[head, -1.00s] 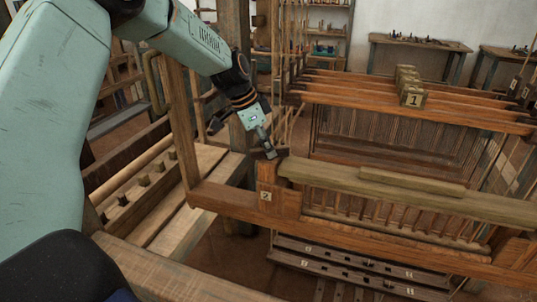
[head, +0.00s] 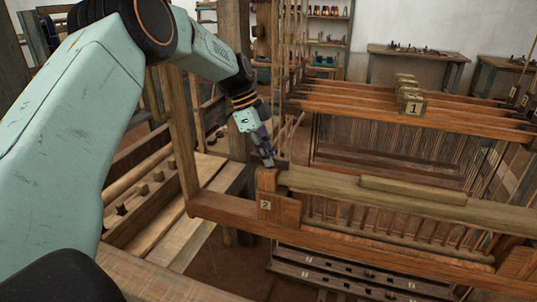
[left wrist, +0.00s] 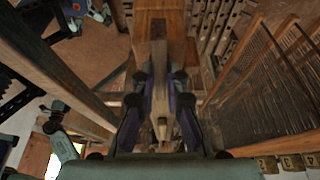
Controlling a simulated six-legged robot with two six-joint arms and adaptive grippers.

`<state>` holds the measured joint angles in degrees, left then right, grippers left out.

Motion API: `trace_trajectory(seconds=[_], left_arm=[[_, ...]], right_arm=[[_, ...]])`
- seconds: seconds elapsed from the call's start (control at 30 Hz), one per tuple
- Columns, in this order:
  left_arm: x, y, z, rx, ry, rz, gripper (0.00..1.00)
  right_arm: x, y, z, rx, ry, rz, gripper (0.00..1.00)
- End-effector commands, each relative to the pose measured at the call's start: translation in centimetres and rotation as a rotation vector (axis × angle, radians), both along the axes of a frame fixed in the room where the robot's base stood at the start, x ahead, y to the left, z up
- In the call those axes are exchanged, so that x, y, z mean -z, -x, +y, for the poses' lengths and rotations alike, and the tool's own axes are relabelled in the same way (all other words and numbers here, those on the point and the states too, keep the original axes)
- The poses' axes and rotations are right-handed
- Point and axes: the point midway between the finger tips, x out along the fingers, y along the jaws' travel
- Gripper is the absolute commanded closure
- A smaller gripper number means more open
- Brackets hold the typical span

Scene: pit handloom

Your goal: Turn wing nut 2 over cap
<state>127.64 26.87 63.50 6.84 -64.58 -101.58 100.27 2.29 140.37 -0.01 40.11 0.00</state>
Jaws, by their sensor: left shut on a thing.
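The long pale wooden cap (head: 415,198) lies across the top of the loom's swinging frame in the head view. Its left end meets a wooden post marked 2 (head: 265,207). My left gripper (head: 268,161) points down at the top of this post, beside the cap's end. In the left wrist view my left gripper (left wrist: 159,82) has its two dark fingers close around something at the post's top, with the pale cap end between and below them. Wing nut 2 is hidden by the fingers and too small to make out. My right gripper is in neither view.
Heddle bars (head: 420,112) with a block marked 1 (head: 413,106) stand behind the cap. A wooden upright (head: 183,140) rises left of my gripper. Treadles (head: 350,278) lie low in front. Workbenches (head: 420,52) stand far back.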

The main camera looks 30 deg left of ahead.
Motion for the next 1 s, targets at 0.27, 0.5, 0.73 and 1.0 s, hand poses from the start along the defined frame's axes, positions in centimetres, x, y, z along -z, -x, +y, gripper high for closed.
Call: trace_trajectory(seconds=[0.27,0.5,0.73,1.0], left_arm=[[-0.28,-0.14,0.18,0.006,-0.005,-0.007,1.00],[-0.25,-0.13,0.16,0.005,-0.004,-0.007,0.79],[-0.11,-0.05,0.08,0.005,-0.002,-0.003,0.65],[-0.35,-0.03,0.15,0.005,-0.001,-0.003,0.65]], right_arm=[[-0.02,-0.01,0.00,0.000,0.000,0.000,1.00],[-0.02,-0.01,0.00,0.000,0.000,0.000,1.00],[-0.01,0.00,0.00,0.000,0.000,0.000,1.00],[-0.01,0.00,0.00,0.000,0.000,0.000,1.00]])
